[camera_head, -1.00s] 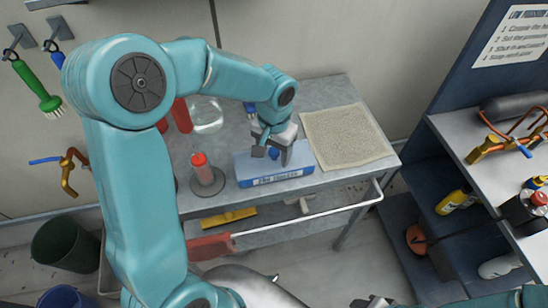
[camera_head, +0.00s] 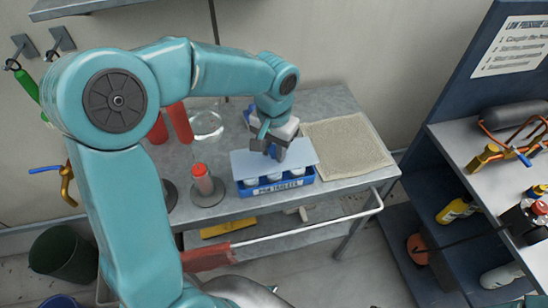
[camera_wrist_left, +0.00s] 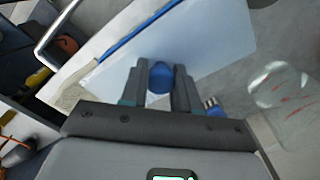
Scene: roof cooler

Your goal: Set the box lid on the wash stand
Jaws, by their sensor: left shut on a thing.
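The box lid (camera_head: 245,163) is a pale blue-grey plate with a round blue knob (camera_wrist_left: 160,78). My left gripper (camera_head: 274,152) is shut on that knob and holds the lid slightly tilted, just above the open blue box (camera_head: 278,188). White round items show in the box under the lid's front edge. In the left wrist view the lid (camera_wrist_left: 215,38) spreads out beyond my fingers (camera_wrist_left: 160,85). The wash stand (camera_head: 318,103) is the grey metal table under the box. My right gripper does not show.
A beige mat (camera_head: 345,145) lies right of the box. A red-capped bottle (camera_head: 202,180) on a dark round base stands left of it, with red cylinders (camera_head: 180,123) and a clear glass vessel (camera_head: 207,124) behind. A white rail (camera_head: 310,227) runs along the front.

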